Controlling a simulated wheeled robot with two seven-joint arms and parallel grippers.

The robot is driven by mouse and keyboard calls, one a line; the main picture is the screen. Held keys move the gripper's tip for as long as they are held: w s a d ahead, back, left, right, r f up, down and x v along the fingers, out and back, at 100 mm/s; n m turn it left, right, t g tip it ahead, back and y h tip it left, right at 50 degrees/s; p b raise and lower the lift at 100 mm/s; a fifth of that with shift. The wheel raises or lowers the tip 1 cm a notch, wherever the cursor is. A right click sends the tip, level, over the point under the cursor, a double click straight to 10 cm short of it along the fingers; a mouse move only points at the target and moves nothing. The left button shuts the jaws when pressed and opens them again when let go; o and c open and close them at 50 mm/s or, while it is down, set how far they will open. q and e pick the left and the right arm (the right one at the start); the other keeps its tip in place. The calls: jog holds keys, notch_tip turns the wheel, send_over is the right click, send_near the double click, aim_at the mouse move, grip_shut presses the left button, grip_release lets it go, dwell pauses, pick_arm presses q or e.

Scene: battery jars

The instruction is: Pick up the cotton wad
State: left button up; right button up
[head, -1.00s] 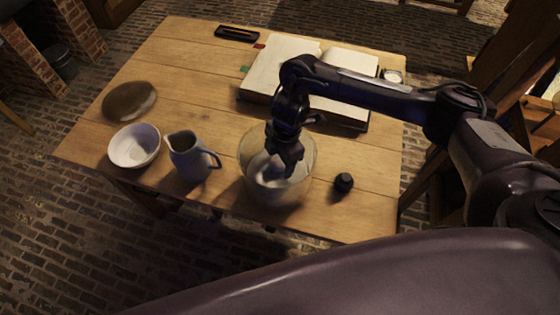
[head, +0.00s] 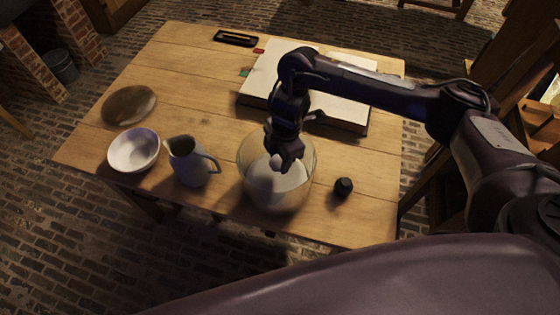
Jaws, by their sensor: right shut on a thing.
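A small white cotton wad (head: 276,162) shows at the fingertips of my right gripper (head: 283,160). The gripper points down over the glass jar (head: 261,190) and is shut on the wad. The fingers partly hide the wad. More white material shows lower in the jar. My left gripper is not in view.
A blue-grey pitcher (head: 190,165) stands just left of the jar, and a white bowl (head: 133,150) is further left. A small black knob-like object (head: 343,187) sits right of the jar. An open book (head: 262,80) lies behind, partly under my right arm. A brown oval (head: 129,105) lies at the left.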

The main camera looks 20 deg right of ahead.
notch_tip(320, 180, up, 17)
jog(key=p, duration=0.3)
jog(key=shift+r, duration=0.15)
jog(key=o, duration=0.5)
jog(key=c, duration=0.4)
jog(key=shift+o, duration=0.2)
